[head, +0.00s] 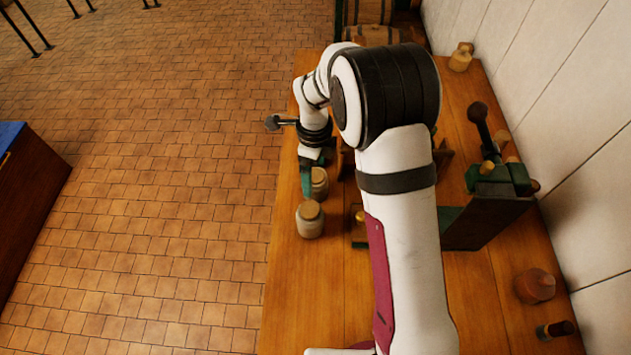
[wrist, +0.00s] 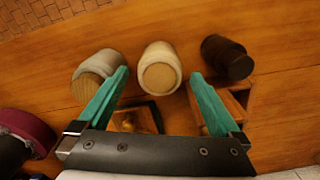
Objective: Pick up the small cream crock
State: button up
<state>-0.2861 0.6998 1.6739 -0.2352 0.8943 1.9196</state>
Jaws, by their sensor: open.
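A small cream crock (wrist: 157,52) with a tan round top is in the middle of the wrist view, lying in line with the gap between my fingers. In the head view, the crock (head: 320,183) beside my fingers seems to be the same one, partly covered by them. My gripper (wrist: 159,75) is open, with its green fingers apart and nothing held. The fingertips reach the near end of the crock; I cannot tell whether they touch it. In the head view, my gripper (head: 307,182) is low over the table's left edge.
A second pale crock (head: 310,219) with a wooden lid stands close by; in the wrist view this crock (wrist: 92,68) is by the left finger. A dark wooden vessel (wrist: 227,58) is beyond the right finger. The wooden table (head: 300,300) is clear at the front left.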

aim_at(315, 175)
notch_tip(315, 175, down, 3)
jog(key=shift+d, duration=0.1)
grip_shut()
dwell(0.4)
